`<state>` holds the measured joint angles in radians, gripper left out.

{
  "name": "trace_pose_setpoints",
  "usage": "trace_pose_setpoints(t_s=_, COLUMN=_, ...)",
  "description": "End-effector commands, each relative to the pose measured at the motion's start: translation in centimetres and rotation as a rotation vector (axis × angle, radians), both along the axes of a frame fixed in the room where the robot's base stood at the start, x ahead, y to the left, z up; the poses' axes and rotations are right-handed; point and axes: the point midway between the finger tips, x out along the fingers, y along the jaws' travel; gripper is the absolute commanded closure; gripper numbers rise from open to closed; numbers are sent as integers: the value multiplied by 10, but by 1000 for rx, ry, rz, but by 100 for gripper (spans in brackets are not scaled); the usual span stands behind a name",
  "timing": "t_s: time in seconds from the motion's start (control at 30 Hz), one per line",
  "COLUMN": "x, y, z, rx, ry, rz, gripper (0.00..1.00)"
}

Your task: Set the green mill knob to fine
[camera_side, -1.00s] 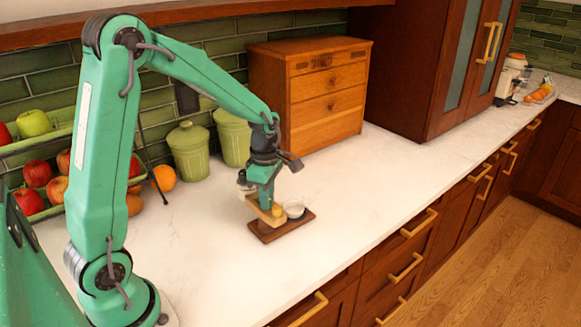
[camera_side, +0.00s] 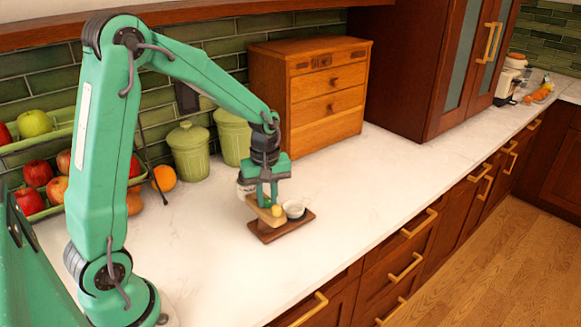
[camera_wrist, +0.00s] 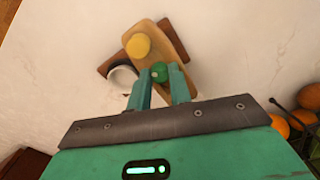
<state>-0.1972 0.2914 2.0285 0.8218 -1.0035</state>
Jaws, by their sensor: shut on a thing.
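The mill is a tan wooden block (camera_wrist: 150,30) on a dark brown base (camera_side: 270,236). The green mill knob (camera_wrist: 159,72) sits at the near end of the block in the wrist view, with a yellow knob (camera_wrist: 138,46) beyond it. My gripper (camera_wrist: 160,78) points down at the mill, its two green fingers shut on the green knob, one on each side. In the side view my gripper (camera_side: 268,197) hides the green knob, while the yellow knob (camera_side: 277,211) shows in front. No setting marks are readable.
A small white bowl (camera_side: 294,208) stands beside the block on the base. Green lidded jars (camera_side: 189,150), a wooden drawer box (camera_side: 322,95) and a fruit rack (camera_side: 40,170) stand behind. The counter's front is clear.

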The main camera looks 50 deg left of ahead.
Motion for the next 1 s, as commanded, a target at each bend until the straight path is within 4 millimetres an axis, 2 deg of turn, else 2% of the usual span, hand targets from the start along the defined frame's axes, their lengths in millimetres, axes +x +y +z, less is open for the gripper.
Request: trace_pose_setpoints(t_s=1.0, x=0, y=0, z=1, rx=0, ry=-1, rz=-967, gripper=100)
